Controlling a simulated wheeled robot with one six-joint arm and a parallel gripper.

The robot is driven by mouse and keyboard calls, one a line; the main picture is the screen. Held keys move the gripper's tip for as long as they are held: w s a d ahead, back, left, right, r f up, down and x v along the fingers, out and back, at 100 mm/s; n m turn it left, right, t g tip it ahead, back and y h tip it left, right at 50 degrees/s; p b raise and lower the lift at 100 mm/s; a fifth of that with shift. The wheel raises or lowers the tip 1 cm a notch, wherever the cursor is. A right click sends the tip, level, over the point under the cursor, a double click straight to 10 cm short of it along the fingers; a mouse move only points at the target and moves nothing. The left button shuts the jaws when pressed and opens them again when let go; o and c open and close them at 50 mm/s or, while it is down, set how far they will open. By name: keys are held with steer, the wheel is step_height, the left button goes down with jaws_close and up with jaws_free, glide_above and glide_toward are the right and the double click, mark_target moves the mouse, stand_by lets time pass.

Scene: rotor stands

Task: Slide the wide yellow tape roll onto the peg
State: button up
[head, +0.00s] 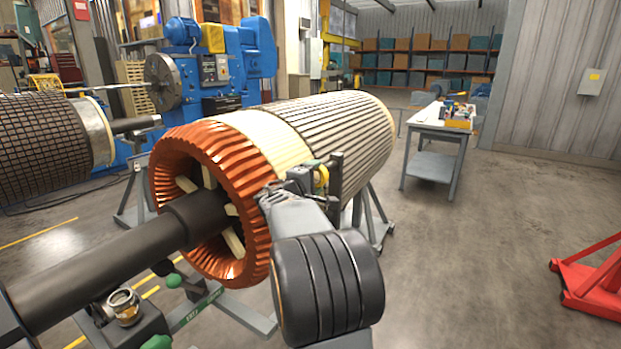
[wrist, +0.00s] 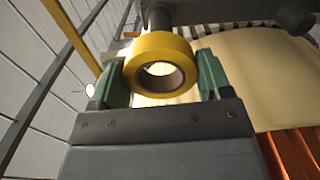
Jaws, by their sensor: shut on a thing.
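A wide yellow tape roll (wrist: 160,43) sits between the two green-padded fingers of my gripper (wrist: 162,72) in the wrist view. My gripper is shut on it, and light shows through its open hole. In the head view only part of the yellow roll (head: 322,178) shows at my gripper (head: 310,172), beside the big rotor. A dark round post (wrist: 159,15), which looks like the peg, is just beyond the roll in the wrist view. The roll hides its lower end, so I cannot tell whether they touch.
The large rotor (head: 345,128) with copper end windings (head: 185,145) stands close on the left of my arm. A dark upright bracket (head: 336,172) is right beside my gripper. A work table (head: 432,127) and a red stand (head: 595,285) are further right, with open floor between.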

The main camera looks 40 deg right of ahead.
mark_target(329, 168)
steer(key=shift+w+d, duration=0.1)
steer(key=shift+d, duration=0.6)
steer(key=shift+f+b, duration=0.1)
steer(key=shift+b, duration=0.25)
steer(key=shift+b+x, duration=0.65)
steer(key=shift+x, duration=0.15)
stand_by(0.9)
steer(key=shift+d, duration=0.4)
stand_by(0.4)
steer(key=shift+b+x, duration=0.5)
steer(key=shift+x, duration=0.75)
steer(key=shift+w+d, duration=0.15)
steer(key=shift+d, duration=0.2)
steer(key=shift+x, duration=0.85)
